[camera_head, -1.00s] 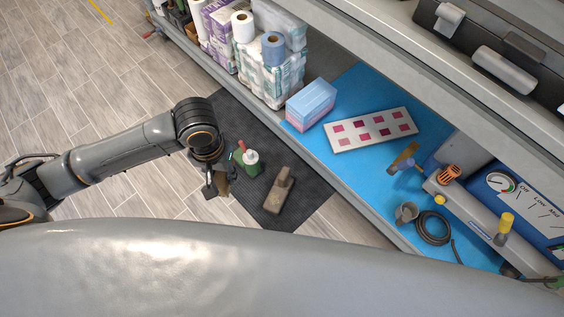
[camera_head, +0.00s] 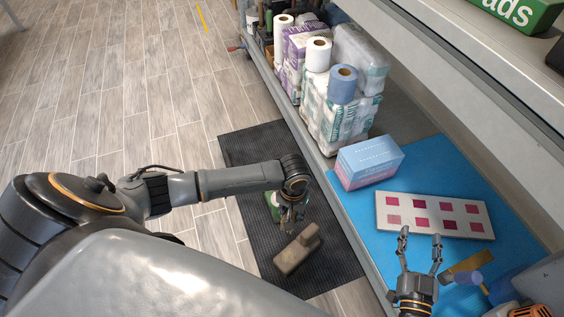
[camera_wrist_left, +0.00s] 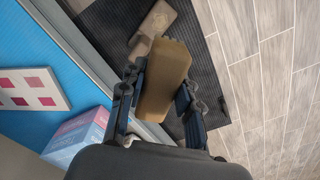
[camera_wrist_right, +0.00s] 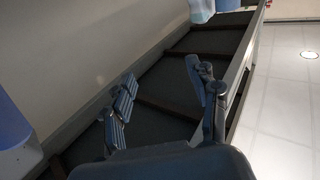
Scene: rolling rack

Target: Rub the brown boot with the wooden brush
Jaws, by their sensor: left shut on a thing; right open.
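My left gripper (camera_head: 290,220) is above the mat, just beyond the boot in the head view. In the left wrist view the left gripper is shut on a brown block, the wooden brush (camera_wrist_left: 166,82). The boot (camera_wrist_left: 156,18) shows past the brush, which overlaps part of it there; I cannot tell whether they touch. The brush is mostly hidden by the gripper in the head view. My right gripper (camera_head: 420,242) is open and empty over the shelf; its spread fingers (camera_wrist_right: 160,75) show in the right wrist view.
The shelf holds a blue-pink box (camera_head: 369,160), a white panel with red squares (camera_head: 435,215), paper rolls (camera_head: 318,55) and a tan-and-blue tool (camera_head: 468,266). Floor left of the mat is clear.

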